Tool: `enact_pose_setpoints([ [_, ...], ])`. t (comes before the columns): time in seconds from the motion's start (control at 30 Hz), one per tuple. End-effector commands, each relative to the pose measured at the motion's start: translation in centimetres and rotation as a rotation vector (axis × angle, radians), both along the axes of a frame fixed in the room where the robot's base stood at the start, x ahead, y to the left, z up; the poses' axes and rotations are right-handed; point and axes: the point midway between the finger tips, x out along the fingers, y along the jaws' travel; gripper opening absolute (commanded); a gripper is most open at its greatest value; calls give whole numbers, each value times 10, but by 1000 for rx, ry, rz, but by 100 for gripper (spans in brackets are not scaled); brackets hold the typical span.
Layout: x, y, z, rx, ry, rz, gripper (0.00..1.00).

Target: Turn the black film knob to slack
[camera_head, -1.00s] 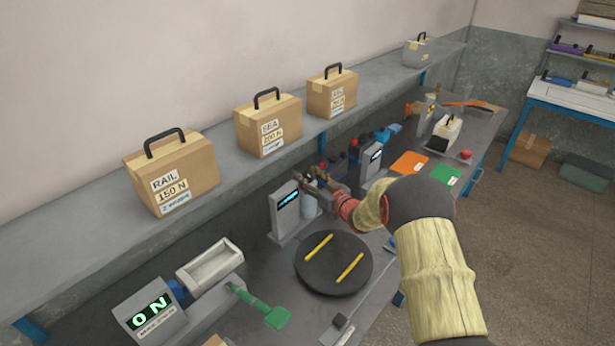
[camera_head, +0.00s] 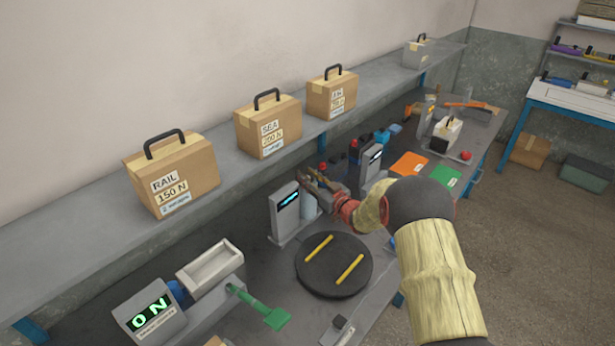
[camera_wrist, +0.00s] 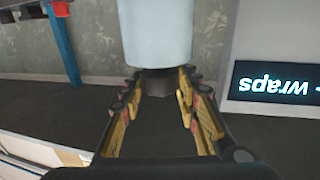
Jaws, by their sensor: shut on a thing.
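The black film knob (camera_wrist: 158,82) sits at the end of the pale blue film roll (camera_wrist: 155,32) in the wrist view. My gripper (camera_wrist: 158,86) is shut on the knob, with yellow-lined fingers on both sides of it. In the head view my gripper (camera_head: 309,178) is at the top of the film roll (camera_head: 308,207), beside the grey post with a lit display (camera_head: 287,200). The fingers hide the knob there. The display (camera_wrist: 275,83) in the wrist view shows upside-down text reading "- wraps".
A black turntable (camera_head: 333,284) with two yellow bars lies in front of the post. Bottles with red and blue parts (camera_head: 354,152) and a second display post (camera_head: 372,162) stand close behind my gripper. A shelf (camera_head: 221,174) with cartons runs above.

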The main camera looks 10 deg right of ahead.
Motion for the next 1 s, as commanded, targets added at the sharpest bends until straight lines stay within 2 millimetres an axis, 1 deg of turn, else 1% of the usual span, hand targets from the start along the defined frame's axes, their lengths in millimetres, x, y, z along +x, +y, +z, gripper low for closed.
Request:
enact_pose_setpoints([
  [0.13, 1, -1, 0, 0, -1, 15, 6],
  [0.23, 1, -2, 1, 0, -3, 61, 6],
  [0.5, 2, -2, 1, -1, -3, 262, 6],
  [0.7, 2, -1, 2, -1, -4, 378, 6],
  [1.0, 0, 0, 1, -2, -1, 423, 6],
])
